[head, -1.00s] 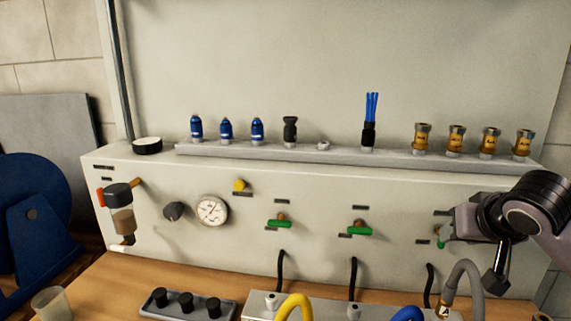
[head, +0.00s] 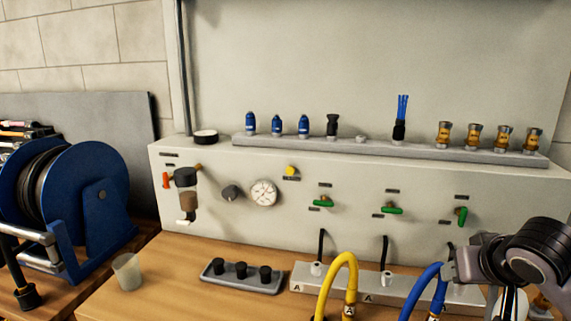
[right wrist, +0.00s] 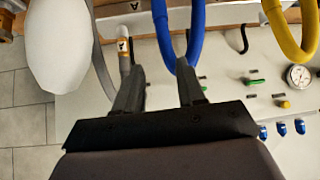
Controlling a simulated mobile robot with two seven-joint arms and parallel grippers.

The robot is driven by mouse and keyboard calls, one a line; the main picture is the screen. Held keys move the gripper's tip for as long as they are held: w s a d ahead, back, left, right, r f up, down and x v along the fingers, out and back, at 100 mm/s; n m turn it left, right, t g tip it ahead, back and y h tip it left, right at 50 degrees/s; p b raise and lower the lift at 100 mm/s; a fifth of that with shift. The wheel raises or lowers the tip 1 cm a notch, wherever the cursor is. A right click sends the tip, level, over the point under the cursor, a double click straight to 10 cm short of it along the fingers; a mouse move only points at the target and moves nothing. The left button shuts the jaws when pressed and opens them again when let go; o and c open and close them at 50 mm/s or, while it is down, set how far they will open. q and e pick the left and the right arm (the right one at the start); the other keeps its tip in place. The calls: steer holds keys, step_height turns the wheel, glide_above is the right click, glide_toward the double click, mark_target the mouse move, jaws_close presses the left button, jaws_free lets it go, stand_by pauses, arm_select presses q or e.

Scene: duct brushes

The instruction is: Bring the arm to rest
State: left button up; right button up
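My right arm (head: 515,255) comes in at the lower right of the head view, in front of the bench panel and right of the blue hose. In the right wrist view my right gripper (right wrist: 161,63) has its two fingers apart with nothing held between them. The blue hose (right wrist: 182,45) shows beyond the fingertips; whether it touches them I cannot tell. The rightmost green valve handle (head: 462,216) stands upright on the panel, clear of my arm. The other two green handles (head: 322,202) (head: 392,209) lie level. My left gripper is not in view.
The yellow hose (head: 347,280) and blue hose (head: 428,290) arch up from the bench. A tray of black knobs (head: 241,279), a cup (head: 127,272) and a blue reel (head: 95,195) stand left. Fittings line the shelf (head: 380,148). A white rounded object (right wrist: 55,45) is beside my right gripper.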

steer(key=s+a+f+n+g+y, duration=0.1)
steer(key=s+a+f+n, duration=0.1)
steer(key=s+a+f, duration=0.45)
steer(key=s+a+f+n+g+y, duration=0.1)
steer(key=s+f, duration=0.3)
steer(key=f, duration=0.5)
steer(key=s+f+g, duration=0.2)
steer(key=s+f, duration=0.1)
steer(key=s, duration=0.5)
steer(key=s+f+g, duration=0.1)
steer(key=s+f, duration=0.3)
steer(key=s, duration=0.5)
steer(key=w+a+f+n+t+y, duration=0.1)
steer(key=w+a+f+t, duration=0.1)
steer(key=w+f+t, duration=0.5)
step_height(320, 180, down, 2)
steer(key=shift+w+a, duration=0.25)
steer(key=shift+a, duration=0.15)
steer(key=shift+r, duration=0.1)
stand_by(0.7)
